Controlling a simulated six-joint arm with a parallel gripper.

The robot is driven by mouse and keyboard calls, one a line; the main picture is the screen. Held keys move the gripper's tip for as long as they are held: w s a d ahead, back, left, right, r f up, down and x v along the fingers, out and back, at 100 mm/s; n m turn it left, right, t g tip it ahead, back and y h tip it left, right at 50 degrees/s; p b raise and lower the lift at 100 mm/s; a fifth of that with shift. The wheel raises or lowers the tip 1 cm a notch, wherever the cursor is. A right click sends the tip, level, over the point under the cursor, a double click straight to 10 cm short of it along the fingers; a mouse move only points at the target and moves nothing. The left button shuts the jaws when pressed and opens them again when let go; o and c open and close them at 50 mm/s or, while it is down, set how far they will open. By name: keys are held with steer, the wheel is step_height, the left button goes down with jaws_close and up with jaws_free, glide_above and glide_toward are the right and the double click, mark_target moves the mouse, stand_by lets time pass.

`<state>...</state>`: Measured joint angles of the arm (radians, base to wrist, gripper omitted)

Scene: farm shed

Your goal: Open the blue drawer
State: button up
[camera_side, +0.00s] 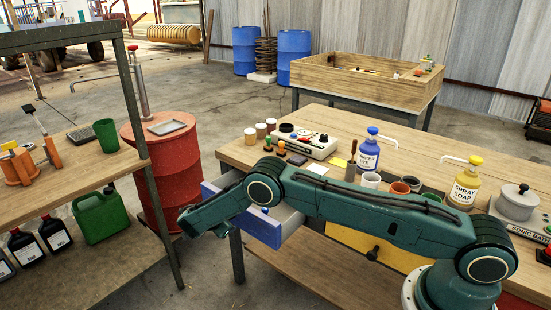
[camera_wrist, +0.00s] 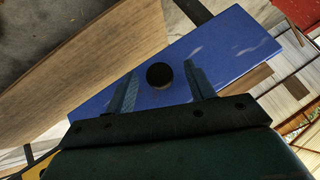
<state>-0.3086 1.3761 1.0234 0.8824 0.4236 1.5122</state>
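The blue drawer (camera_side: 262,230) is under the left end of the wooden workbench (camera_side: 345,158) in the side view. It stands partly pulled out, with its grey inside showing. My arm crosses in front of it and covers part of its front. In the wrist view the blue drawer front (camera_wrist: 235,50) fills the middle, with a round black knob (camera_wrist: 159,75). My gripper (camera_wrist: 161,70) is open, one finger on each side of the knob, with a gap visible on both sides. The fingertips cannot be made out in the side view.
A yellow drawer (camera_side: 400,257) sits shut to the right. Bottles, cups and a control box (camera_side: 302,142) crowd the benchtop.

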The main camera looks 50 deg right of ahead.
steer(key=o, duration=0.9)
steer(key=shift+a+r, duration=0.1)
steer(key=shift+v, duration=3.4)
